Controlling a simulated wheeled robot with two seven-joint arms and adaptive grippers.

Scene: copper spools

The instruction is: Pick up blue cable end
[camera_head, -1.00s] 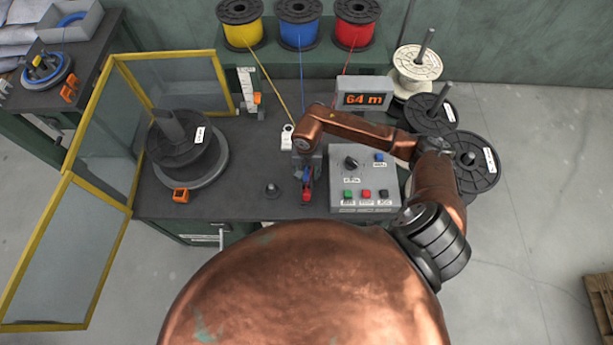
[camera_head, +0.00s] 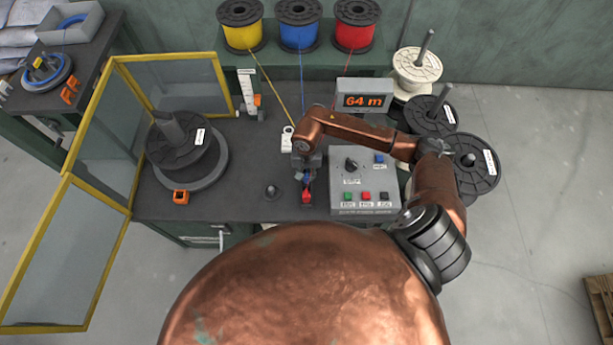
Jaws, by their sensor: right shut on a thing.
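The blue cable (camera_head: 301,85) runs down from the blue spool (camera_head: 300,27) at the back and passes out of sight behind my right arm. A small blue piece, the blue cable end (camera_head: 307,177), shows at the fingertips of my right gripper (camera_head: 307,174). The gripper points down over the front of the bench and is shut on it; the fingers hide most of the grip. A small red piece (camera_head: 306,195) shows just in front of the fingertips; I cannot tell whether it touches them. My left gripper is out of view.
The grey control box (camera_head: 365,178) stands right of the gripper, with the 64 m display (camera_head: 364,99) behind it. A black reel (camera_head: 182,140) sits at the left inside the yellow-framed guard (camera_head: 92,110). Yellow (camera_head: 241,28) and red (camera_head: 355,28) spools flank the blue one.

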